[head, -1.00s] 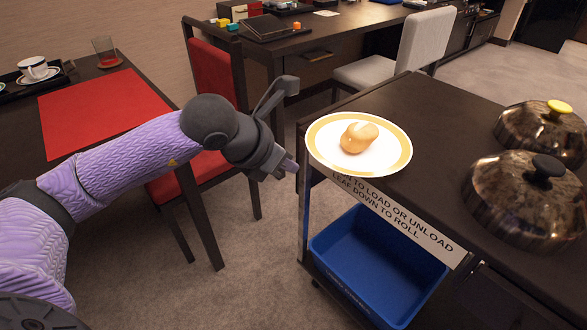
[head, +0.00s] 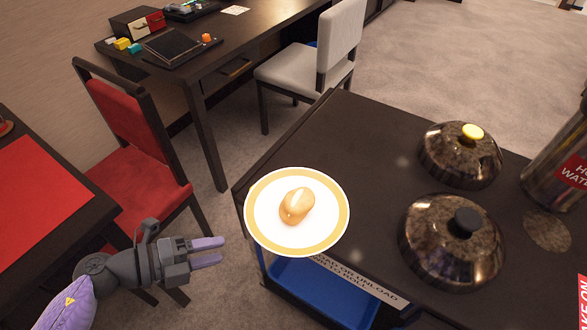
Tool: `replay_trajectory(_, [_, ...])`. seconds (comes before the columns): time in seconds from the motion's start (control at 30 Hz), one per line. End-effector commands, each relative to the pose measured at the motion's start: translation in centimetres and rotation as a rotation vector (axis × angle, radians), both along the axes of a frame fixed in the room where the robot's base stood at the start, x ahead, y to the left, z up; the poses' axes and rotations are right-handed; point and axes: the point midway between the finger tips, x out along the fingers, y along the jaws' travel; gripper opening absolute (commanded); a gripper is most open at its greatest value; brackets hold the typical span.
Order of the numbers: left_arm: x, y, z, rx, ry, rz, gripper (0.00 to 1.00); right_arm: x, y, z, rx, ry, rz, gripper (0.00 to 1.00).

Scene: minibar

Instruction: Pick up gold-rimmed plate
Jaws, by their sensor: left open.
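The gold-rimmed plate (head: 268,232) is white with a wide gold band. It lies at the left end of the dark cart top (head: 345,140), reaching its near edge. A bread roll (head: 297,205) sits in the middle of the plate. My left gripper (head: 222,252) is to the left of the plate, clear of the cart. Its two purple fingers are apart, point right toward the plate and hold nothing. A gap remains between fingertips and rim. My right gripper is out of view.
Two domed lids, one with a yellow knob (head: 459,155) and one with a black knob (head: 451,243), stand right of the plate. A metal canister (head: 560,150) stands far right. A blue bin (head: 320,290) is below. A red chair (head: 135,170) is behind my gripper.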

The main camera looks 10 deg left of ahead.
Motion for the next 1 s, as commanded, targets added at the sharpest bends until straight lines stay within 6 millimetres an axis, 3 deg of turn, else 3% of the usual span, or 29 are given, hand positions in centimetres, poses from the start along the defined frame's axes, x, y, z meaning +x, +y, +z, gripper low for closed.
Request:
replay_trajectory(0.07, [-0.2,-0.1,-0.2,-0.001,0.007,0.001,0.48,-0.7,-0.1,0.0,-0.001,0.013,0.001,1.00])
replay_trajectory(0.23, [1.7,-2.4,-1.5,-0.002,0.003,-0.002,0.48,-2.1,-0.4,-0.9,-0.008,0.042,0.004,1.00])
replay_trajectory(0.6, [5.8,-7.1,-2.9,-0.001,0.004,-0.002,0.48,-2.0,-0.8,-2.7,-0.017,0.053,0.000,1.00])
replay_trajectory(0.83, [6.0,-7.4,-2.9,0.002,0.005,-0.002,0.48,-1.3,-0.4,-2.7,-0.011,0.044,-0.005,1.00])
replay_trajectory(0.87, [6.0,-7.4,-2.9,0.002,0.005,-0.002,0.46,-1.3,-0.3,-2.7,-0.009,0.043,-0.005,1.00])
replay_trajectory(1.0, [6.0,-7.4,-2.9,0.002,0.005,-0.003,0.17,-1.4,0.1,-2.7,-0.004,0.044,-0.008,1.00])
